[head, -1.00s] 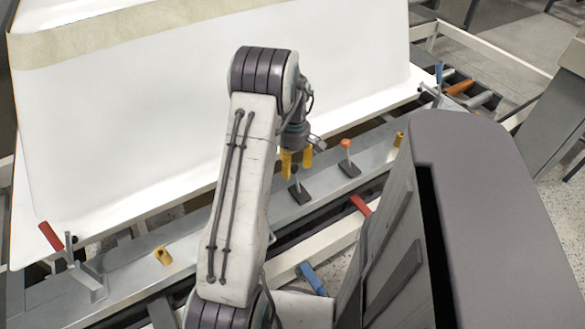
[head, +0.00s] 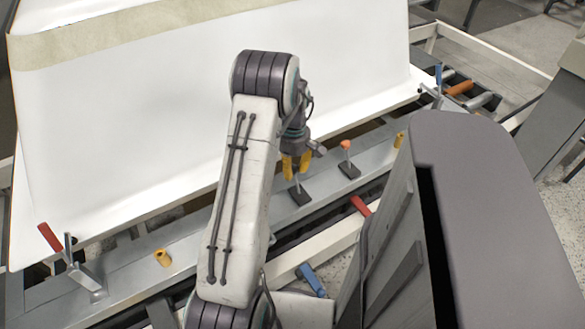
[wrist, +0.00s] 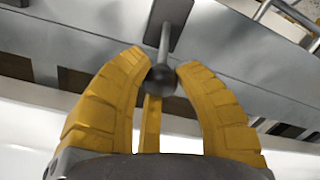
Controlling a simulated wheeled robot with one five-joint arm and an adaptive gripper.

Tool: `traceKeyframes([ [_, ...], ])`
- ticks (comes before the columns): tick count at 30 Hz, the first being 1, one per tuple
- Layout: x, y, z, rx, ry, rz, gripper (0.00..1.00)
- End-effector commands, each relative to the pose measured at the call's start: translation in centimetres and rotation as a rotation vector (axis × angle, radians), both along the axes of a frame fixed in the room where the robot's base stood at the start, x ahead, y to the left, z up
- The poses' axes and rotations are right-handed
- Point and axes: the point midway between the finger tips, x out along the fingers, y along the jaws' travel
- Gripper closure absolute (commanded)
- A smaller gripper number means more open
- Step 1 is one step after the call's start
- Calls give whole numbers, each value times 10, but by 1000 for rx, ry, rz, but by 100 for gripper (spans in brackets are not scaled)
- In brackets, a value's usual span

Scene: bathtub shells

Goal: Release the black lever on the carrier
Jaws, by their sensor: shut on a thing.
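The black lever is a dark ball knob (wrist: 161,82) on a thin grey stem with a dark base plate. In the head view its base plate (head: 300,197) sits on the grey carrier rail (head: 215,228), and the knob is hidden behind the fingers. My gripper (head: 297,167) has yellow ribbed fingers and is shut on the knob. In the wrist view my gripper (wrist: 163,70) has its fingers on both sides of the knob, with a third yellow finger behind. The stem rises between the fingertips.
An orange-knobbed lever (head: 346,147) stands just right of my gripper. A red-handled clamp (head: 52,238) is at the far left, a blue handle (head: 312,279) in front. The large white bathtub shell (head: 130,120) stands close behind. Yellow posts (head: 162,257) stand on the rail.

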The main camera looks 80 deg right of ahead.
Motion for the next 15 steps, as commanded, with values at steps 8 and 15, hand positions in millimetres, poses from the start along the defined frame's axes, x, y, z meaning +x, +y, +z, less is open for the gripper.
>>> traceKeyframes([
  [8, 1, 0, 0, 1, 0, 2, 100],
  [15, 1, 1, 1, 1, 0, 2, 100],
])
